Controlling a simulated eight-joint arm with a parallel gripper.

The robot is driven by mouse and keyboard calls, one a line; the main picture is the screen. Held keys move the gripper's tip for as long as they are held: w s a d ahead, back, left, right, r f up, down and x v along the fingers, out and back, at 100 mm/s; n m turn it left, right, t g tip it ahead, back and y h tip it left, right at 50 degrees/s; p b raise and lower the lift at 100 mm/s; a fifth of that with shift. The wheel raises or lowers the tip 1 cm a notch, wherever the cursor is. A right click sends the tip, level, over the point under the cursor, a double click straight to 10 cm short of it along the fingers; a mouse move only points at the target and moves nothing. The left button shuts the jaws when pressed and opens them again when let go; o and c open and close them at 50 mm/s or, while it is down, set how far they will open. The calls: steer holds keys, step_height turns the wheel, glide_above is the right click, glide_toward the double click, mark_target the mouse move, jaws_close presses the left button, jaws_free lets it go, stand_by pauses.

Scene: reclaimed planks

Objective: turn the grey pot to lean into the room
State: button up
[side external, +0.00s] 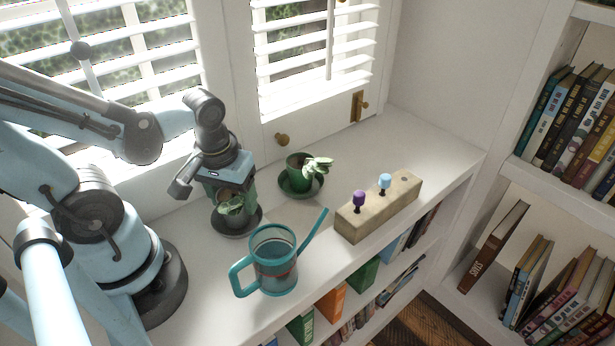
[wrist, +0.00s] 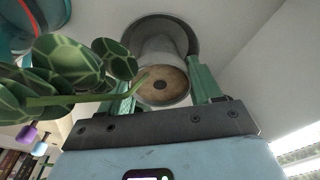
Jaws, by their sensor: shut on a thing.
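The grey pot (wrist: 160,48) shows in the wrist view between the two green fingers of my gripper (wrist: 167,88), with brown soil at its mouth. Its plant (wrist: 70,75) has patterned green leaves on a bent stem that reaches out to the left. In the side view my gripper (side external: 229,198) points down and is shut on the pot. The pot is at its dark saucer (side external: 240,227), and my gripper hides much of it. The leaves (side external: 232,207) lean toward the camera side, away from the windows. I cannot tell whether the pot touches the saucer.
A green pot (side external: 296,172) with a plant leaning right stands on a saucer near the window. A teal watering can (side external: 273,262) stands close in front. A block (side external: 376,212) with purple and blue knobs lies to the right. The shelf's far right end is clear.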

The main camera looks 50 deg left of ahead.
mark_target(229, 202)
steer(key=o, duration=1.5)
steer(key=shift+s+d+r, duration=0.15)
steer(key=shift+s+r, duration=0.05)
steer(key=shift+r, duration=1.75)
steer(key=shift+s+d+r, duration=0.1)
steer(key=shift+s+r, duration=0.1)
steer(key=shift+r, duration=1.75)
steer(key=shift+s+d+r, duration=0.15)
steer(key=shift+s+r, duration=0.05)
steer(key=shift+r, duration=1.75)
steer(key=w+m+t, duration=0.2)
steer(key=w, duration=0.1)
steer(key=w+d+f+m+t, duration=0.1)
steer(key=w+m+t, duration=0.1)
steer(key=w, duration=0.1)
steer(key=w+d+f+m+t, duration=0.1)
steer(key=w+m+t, duration=0.1)
steer(key=w, duration=0.1)
steer(key=shift+w+m+h, duration=0.3)
steer(key=shift+w+h, duration=0.05)
steer(key=shift+h, duration=0.05)
steer(key=shift+c, duration=0.2)
